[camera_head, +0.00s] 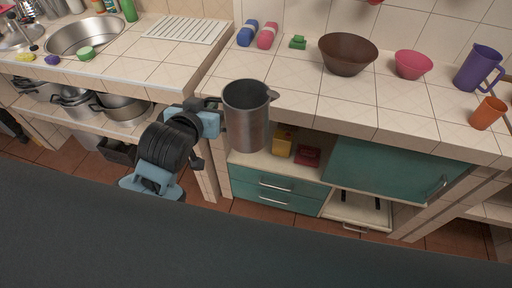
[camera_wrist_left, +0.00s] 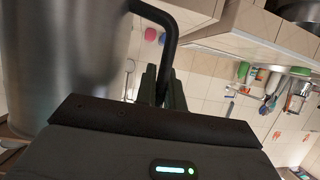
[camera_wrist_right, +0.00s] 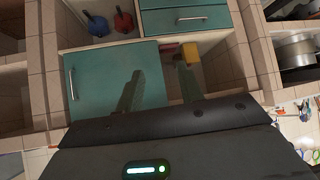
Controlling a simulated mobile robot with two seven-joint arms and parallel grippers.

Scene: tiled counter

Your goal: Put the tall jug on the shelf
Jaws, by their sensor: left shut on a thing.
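A tall grey metal jug (camera_head: 246,118) is held upright in the air in front of the counter in the head view. Its dark handle (camera_wrist_left: 170,35) passes between the fingers of my left gripper (camera_wrist_left: 162,88) in the left wrist view, with the grey body at left. My left gripper is shut on this handle; it also shows in the head view (camera_head: 215,112). An open shelf (camera_head: 256,160) lies under the counter behind the jug, partly hidden by it. My right gripper (camera_wrist_right: 160,88) is open and empty in the right wrist view, and is not seen in the head view.
A yellow item (camera_head: 284,140) and a red item (camera_head: 308,156) are on the shelf. A green door (camera_head: 385,170) is at its right, drawers (camera_head: 275,190) below. A brown bowl (camera_head: 347,55), pink bowl (camera_head: 412,66), purple jug (camera_head: 478,70) and orange cup (camera_head: 488,114) stand on the counter.

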